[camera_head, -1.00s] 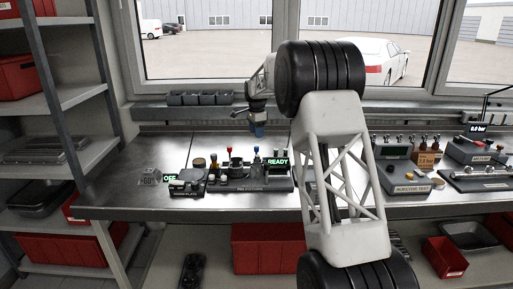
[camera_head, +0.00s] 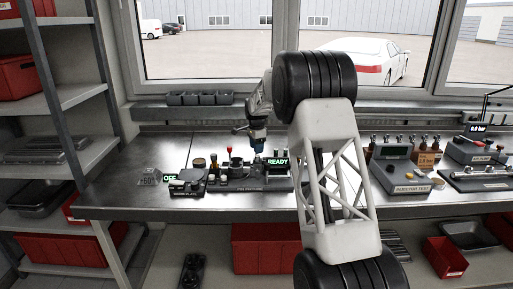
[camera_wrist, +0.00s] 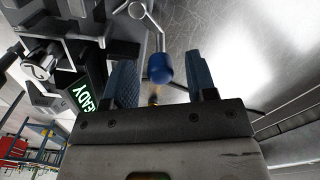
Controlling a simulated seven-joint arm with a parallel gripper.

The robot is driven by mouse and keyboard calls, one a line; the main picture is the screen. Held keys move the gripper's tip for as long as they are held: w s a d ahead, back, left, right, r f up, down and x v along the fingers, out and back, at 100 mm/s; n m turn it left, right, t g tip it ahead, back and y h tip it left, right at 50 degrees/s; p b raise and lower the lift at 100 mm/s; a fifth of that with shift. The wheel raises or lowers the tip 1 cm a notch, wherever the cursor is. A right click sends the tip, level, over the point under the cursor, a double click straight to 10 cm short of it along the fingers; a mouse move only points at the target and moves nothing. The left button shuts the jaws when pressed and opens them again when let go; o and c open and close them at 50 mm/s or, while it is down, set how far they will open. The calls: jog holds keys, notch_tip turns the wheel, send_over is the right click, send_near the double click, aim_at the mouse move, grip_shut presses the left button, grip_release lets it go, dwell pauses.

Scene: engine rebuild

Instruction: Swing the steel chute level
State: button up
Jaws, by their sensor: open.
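My gripper (camera_head: 257,146) hangs low over the fixture on the bench, beside the READY display. In the wrist view my gripper (camera_wrist: 161,72) is open, with its two blue fingers spread. A blue knob (camera_wrist: 159,70) on a bent steel rod (camera_wrist: 150,20) shows between the fingers, with gaps on both sides. The fixture (camera_head: 262,187) has a dark base and carries several upright parts, one with a red top. I cannot clearly pick out the steel chute or its angle; the gripper and small size hide detail.
The READY display (camera_head: 277,161) stands close by my gripper. The hotplate (camera_head: 186,188) and an OFF display (camera_head: 170,178) are to the left. The injector tester (camera_head: 401,178) is to the right. The steel bench top (camera_head: 125,200) is bare at the left front.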

jog(key=c, duration=0.9)
jog(key=shift+c, duration=0.2)
jog(key=shift+w+a+n, duration=0.1)
jog(key=shift+n, duration=0.2)
jog(key=shift+a+n, duration=0.85)
jog(key=shift+n, duration=1.75)
jog(key=shift+a+n, duration=0.8)
jog(key=shift+n, duration=1.8)
jog(key=shift+a+n, duration=0.85)
jog(key=shift+n, duration=1.75)
